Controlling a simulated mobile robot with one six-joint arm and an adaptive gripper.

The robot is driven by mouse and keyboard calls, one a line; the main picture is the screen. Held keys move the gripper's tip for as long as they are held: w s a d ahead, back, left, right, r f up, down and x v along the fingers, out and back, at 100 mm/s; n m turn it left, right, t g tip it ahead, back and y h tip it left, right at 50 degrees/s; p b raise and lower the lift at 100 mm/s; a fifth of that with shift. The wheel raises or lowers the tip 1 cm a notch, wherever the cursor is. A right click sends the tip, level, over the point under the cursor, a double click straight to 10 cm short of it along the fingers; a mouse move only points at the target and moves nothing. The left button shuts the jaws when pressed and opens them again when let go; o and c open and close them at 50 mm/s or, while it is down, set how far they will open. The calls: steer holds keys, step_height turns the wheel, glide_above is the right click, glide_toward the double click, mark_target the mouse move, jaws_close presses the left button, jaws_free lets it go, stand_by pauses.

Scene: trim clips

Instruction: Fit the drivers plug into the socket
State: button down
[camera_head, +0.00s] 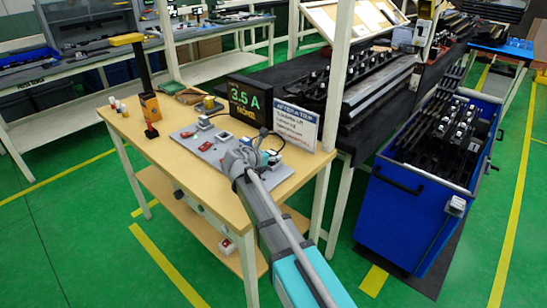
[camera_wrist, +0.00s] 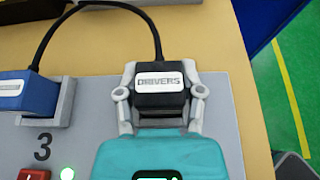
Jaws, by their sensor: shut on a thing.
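A black plug (camera_wrist: 160,99) with a white DRIVERS label is between the two grey fingers of my gripper (camera_wrist: 160,78) in the wrist view. My gripper is shut on it. A black cable (camera_wrist: 98,8) loops from the plug to a blue block (camera_wrist: 26,92) at the left. The plug is at the back edge of a grey board (camera_wrist: 95,105). A seated fit cannot be told, and no empty socket shows clearly. In the head view, my arm reaches the right part of the board (camera_head: 207,153) and hides much of the grip.
In the head view, a 3.5 A display (camera_head: 250,103) and a sign (camera_head: 296,126) stand behind the board. A blue cart (camera_head: 410,208) is right of the wooden table (camera_head: 120,122).

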steer(key=shift+f, duration=0.15)
steer(key=shift+c, duration=1.1)
jaws_free()
steer(key=shift+r, duration=0.2)
steer(key=shift+s+a+r, duration=0.15)
steer(key=shift+s, duration=0.1)
steer(key=p+v, duration=0.4)
steer(key=v, duration=0.7)
steer(key=shift+s+r+p, duration=0.1)
steer(key=shift+s+p, duration=0.05)
steer(key=shift+p, duration=0.15)
